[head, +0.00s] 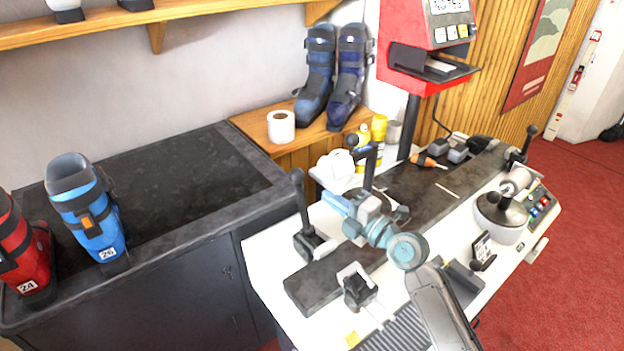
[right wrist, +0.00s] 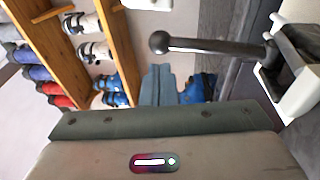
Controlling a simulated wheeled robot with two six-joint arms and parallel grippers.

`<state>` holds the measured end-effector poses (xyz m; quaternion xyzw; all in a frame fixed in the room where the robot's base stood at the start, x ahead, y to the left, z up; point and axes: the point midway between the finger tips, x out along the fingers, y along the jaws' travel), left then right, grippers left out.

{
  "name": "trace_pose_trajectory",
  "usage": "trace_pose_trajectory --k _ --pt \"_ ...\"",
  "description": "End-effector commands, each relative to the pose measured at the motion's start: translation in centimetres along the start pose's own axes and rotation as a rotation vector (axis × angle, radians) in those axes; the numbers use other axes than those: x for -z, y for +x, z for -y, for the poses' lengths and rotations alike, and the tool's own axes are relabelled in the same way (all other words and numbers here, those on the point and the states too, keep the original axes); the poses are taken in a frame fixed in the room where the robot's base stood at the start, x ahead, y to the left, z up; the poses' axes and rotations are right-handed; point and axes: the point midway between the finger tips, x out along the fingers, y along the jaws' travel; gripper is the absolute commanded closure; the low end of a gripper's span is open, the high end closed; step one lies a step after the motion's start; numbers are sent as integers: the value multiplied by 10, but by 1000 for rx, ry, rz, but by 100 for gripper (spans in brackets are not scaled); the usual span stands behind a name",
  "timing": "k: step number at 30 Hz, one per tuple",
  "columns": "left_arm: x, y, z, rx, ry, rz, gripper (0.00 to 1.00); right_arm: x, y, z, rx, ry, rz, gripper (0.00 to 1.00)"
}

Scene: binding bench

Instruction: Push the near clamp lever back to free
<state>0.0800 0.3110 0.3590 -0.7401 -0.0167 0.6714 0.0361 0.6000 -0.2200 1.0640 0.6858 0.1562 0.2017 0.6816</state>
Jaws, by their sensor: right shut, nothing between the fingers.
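The near clamp lever (head: 302,205) is a black, ball-topped handle standing almost upright on a clamp at the left end of the white bench. In the right wrist view the lever (right wrist: 215,46) lies across the upper right, its ball end to the left and its white clamp base (right wrist: 296,88) at the right edge. My right gripper (head: 331,200) is shut and empty, with pale blue fingertips just right of the lever and a small gap showing between them. Its shut fingers also show in the right wrist view (right wrist: 158,72). My left gripper is not in view.
A dark rail (head: 315,283) runs along the white bench, with a far lever (head: 528,138) at its other end. A dark upright handle (head: 370,165) stands behind my right gripper. Blue boot (head: 85,210) and red boot (head: 22,250) stand on the dark counter at left.

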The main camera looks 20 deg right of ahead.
Motion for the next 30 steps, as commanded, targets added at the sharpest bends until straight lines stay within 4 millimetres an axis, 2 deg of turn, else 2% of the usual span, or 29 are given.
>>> trace_pose_trajectory --k 1,6,12,26,30 --pt "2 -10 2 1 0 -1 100 0 11 -6 -2 7 1 100" --pt "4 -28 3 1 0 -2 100 0 40 -6 0 5 1 100" --pt "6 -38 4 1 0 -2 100 0 60 -2 1 2 0 100" --pt "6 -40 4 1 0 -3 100 0 66 0 1 0 0 100" --pt "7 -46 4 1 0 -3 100 0 72 -3 30 3 -3 100"
